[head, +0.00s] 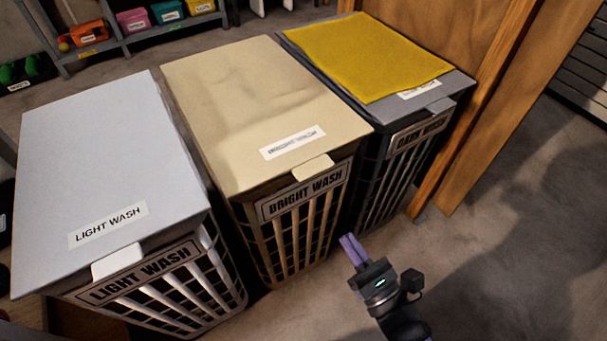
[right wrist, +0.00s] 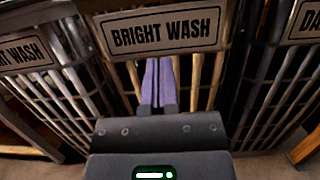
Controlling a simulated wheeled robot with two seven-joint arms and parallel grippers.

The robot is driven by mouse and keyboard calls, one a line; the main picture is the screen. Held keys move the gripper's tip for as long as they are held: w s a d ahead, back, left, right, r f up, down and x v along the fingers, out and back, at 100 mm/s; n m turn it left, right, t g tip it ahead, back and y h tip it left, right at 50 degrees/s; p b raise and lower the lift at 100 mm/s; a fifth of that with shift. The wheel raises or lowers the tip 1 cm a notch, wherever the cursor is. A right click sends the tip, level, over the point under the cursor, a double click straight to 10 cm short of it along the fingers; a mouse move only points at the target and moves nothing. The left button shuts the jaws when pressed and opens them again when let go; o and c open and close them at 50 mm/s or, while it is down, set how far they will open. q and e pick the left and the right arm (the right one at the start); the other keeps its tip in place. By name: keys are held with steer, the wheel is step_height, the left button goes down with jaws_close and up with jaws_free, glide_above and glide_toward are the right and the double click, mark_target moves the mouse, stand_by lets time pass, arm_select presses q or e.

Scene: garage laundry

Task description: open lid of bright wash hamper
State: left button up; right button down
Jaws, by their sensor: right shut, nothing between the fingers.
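The bright wash hamper (head: 296,235) is a slatted beige basket standing between two others. Its beige lid (head: 245,105) lies closed on top, with a paper label and a small pale tab (head: 313,168) at its front edge. My right gripper (head: 351,245) is in front of the hamper, low and to the right, with its purple fingers together and empty. In the right wrist view the fingers (right wrist: 158,82) point at the slats just below the BRIGHT WASH plate (right wrist: 163,33). I cannot tell whether they touch the slats. My left gripper is not in view.
The light wash hamper (head: 185,290) stands at left, its lid closed. The dark wash hamper (head: 405,165) stands at right, with a yellow cloth (head: 365,55) on its lid. A wooden panel (head: 470,110) is beside it. The floor (head: 500,260) at front right is clear.

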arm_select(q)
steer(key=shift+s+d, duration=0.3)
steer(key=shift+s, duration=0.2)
arm_select(e)
steer(key=w+a+r, duration=0.5)
steer(key=w+r, duration=0.1)
steer(key=w, duration=0.1)
steer(key=shift+w+a+r, duration=0.3)
steer(key=shift+r, duration=0.05)
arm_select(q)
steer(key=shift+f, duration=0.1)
